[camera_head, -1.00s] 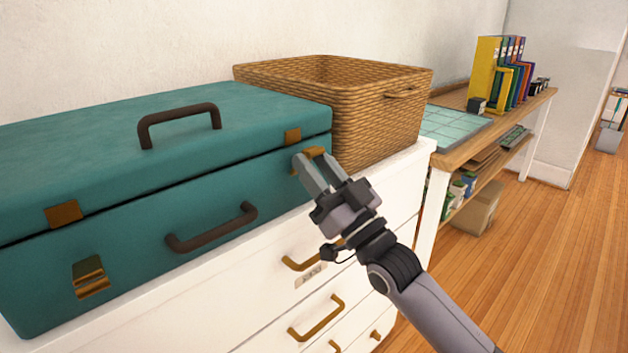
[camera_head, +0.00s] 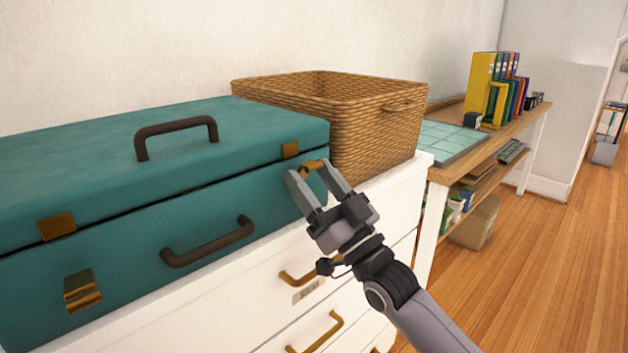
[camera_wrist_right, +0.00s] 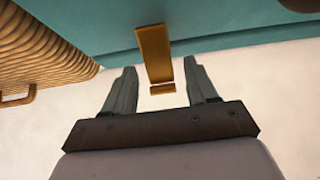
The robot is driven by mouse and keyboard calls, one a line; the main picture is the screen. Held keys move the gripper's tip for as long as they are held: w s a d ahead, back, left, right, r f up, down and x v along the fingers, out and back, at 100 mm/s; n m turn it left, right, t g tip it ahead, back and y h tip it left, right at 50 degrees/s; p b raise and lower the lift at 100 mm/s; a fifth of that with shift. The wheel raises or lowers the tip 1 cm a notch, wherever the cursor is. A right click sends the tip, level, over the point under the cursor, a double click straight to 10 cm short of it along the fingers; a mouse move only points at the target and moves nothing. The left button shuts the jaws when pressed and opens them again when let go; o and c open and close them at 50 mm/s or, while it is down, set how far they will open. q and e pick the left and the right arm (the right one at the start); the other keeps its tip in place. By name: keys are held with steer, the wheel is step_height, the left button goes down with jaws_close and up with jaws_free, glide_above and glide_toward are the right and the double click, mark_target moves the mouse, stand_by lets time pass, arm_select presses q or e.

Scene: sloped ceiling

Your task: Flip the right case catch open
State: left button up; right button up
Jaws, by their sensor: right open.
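The teal case (camera_head: 110,205) sits with its lid down on the white drawer unit. Its right brass catch (camera_head: 313,166) is at the case's right front, below a brass plate (camera_head: 290,149) on the lid. My right gripper (camera_head: 309,170) is open at this catch, one finger on each side. In the right wrist view the catch (camera_wrist_right: 153,45) is a long brass strip reaching between the open fingers (camera_wrist_right: 160,67); I cannot tell whether either finger touches it. The left catch (camera_head: 82,290) sits below and apart from its lid plate (camera_head: 57,226). My left gripper is out of view.
A wicker basket (camera_head: 375,135) stands close behind the right end of the case. A dark handle (camera_head: 210,243) sticks out of the case front. The drawer unit (camera_head: 395,215) has brass pulls. Free floor (camera_head: 520,280) lies to the right.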

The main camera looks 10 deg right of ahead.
steer(key=v, duration=0.7)
